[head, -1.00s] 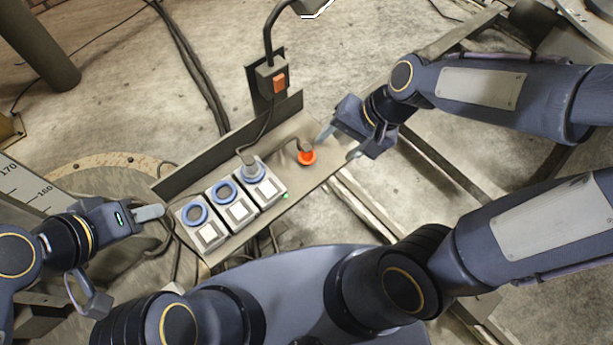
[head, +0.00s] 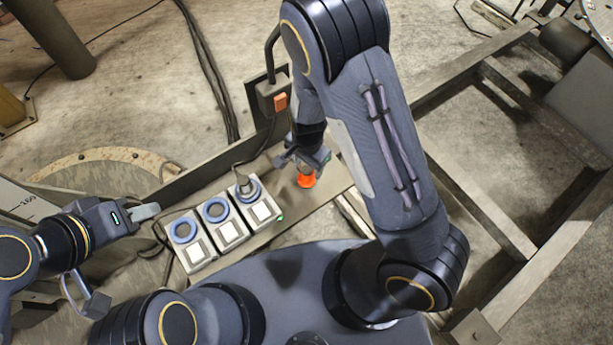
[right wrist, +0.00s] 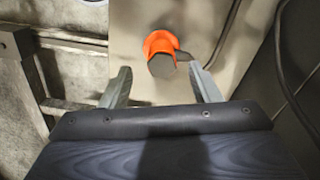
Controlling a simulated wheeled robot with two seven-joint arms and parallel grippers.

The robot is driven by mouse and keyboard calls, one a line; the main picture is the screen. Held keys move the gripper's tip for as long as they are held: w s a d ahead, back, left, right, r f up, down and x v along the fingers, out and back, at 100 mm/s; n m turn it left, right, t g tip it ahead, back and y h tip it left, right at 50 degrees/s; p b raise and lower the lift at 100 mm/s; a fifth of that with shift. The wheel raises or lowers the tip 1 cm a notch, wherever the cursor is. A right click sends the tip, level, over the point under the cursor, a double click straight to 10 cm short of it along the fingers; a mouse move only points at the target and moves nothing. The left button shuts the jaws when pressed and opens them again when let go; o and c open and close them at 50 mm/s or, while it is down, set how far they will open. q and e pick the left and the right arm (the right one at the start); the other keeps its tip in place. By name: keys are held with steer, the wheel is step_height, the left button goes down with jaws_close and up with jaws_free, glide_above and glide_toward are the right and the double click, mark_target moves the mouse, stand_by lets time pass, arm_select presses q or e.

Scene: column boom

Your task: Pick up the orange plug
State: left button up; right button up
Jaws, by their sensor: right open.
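The orange plug (head: 307,180) is on the grey shelf (head: 284,222), to the right of the sockets. In the head view my right gripper (head: 305,165) is over the plug and partly covers it. In the right wrist view the orange plug (right wrist: 160,47) shows its orange rim and dark grey body. It lies just beyond the fingertips of my open right gripper (right wrist: 160,72), between their lines; I see no contact. My left gripper (head: 112,258) is at the left of the sockets, its fingers wide apart and empty.
Three blue-ringed sockets with white switches (head: 229,235) stand left of the plug. A grey plug with a cable sits in the rightmost socket (head: 248,190). A post with an orange switch (head: 281,102) rises behind the shelf. A metal frame (head: 478,205) lies on the right.

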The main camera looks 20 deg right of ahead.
mark_target(306, 170)
step_height(306, 170, down, 4)
steer(key=shift+w+r, duration=0.1)
steer(key=shift+r, duration=0.05)
steer(key=shift+a, duration=0.1)
steer(key=c, duration=1.2)
